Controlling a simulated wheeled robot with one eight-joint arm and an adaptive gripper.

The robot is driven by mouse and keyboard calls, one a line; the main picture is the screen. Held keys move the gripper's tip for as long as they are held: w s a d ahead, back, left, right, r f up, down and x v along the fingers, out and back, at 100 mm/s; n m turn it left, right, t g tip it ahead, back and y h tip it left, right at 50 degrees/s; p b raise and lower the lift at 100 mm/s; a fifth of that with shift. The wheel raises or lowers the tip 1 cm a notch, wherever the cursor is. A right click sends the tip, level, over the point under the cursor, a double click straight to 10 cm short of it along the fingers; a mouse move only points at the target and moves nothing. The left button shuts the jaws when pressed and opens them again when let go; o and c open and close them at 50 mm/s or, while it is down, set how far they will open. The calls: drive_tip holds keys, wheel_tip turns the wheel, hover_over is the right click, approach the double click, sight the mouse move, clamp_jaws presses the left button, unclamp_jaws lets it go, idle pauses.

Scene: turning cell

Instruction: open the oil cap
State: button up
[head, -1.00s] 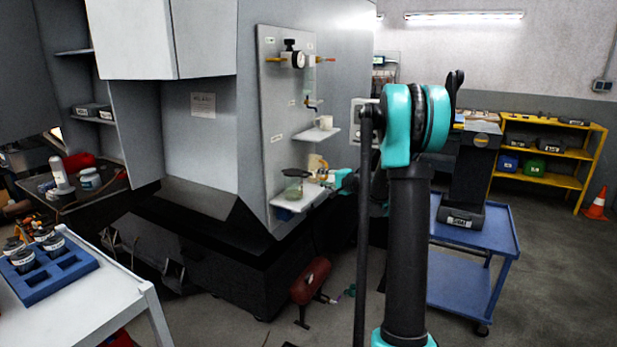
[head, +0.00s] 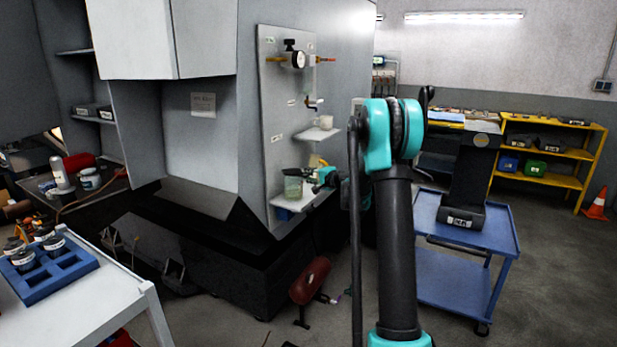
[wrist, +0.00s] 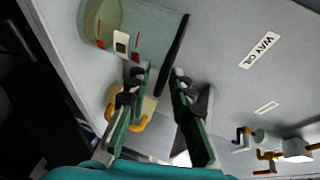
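The way oil jar (head: 293,188) is a greenish clear vessel on a small shelf at the machine's side panel. In the wrist view the jar (wrist: 140,38) lies across the top, with a label and red marks. Its cap (wrist: 176,48) is a dark disc, seated on the jar and seen nearly edge-on. My gripper (wrist: 160,73) is open, its green fingers with dark tips apart. One tip is in front of the jar's body and the other on the cap's far side, near its rim; contact cannot be told. In the head view my gripper (head: 312,178) partly covers the cap.
A WAY OIL label (wrist: 260,50) is on the panel. A yellowish object (wrist: 143,108) stands close behind the fingers. An upper shelf (head: 318,135) holds a white cup (head: 325,122). A gauge (head: 298,60) is above. A blue cart (head: 465,275) stands to the right.

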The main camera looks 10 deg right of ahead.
sight(297, 172)
clamp_jaws()
drive_tip(key=shift+r+g, duration=0.3)
idle(0.7)
drive_tip(key=shift+r+n+g+h, duration=0.3)
drive_tip(key=shift+r+h, duration=0.2)
drive_tip(key=shift+r, duration=0.25)
drive_tip(key=w+a+r+g+h, duration=0.1)
drive_tip(key=r+g+h, duration=0.1)
drive_tip(key=w+a+r+n+g+h, duration=0.1)
drive_tip(key=a+r+g+h, duration=0.1)
drive_tip(key=r, duration=0.1)
drive_tip(key=w+a+r+n+g+h, duration=0.1)
drive_tip(key=r+h, duration=0.1)
drive_tip(key=shift+a+r+g, duration=0.15)
drive_tip(key=shift+r+g, duration=0.25)
drive_tip(key=w+a+r+g+h, duration=0.1)
drive_tip(key=w+a+r+h, duration=0.1)
drive_tip(key=w+a, duration=0.1)
drive_tip(key=shift+w+a+n+g+h, duration=0.3)
drive_tip(key=shift+a+n+g, duration=0.1)
drive_tip(key=shift+a, duration=0.4)
drive_tip(key=shift+a+r, duration=0.1)
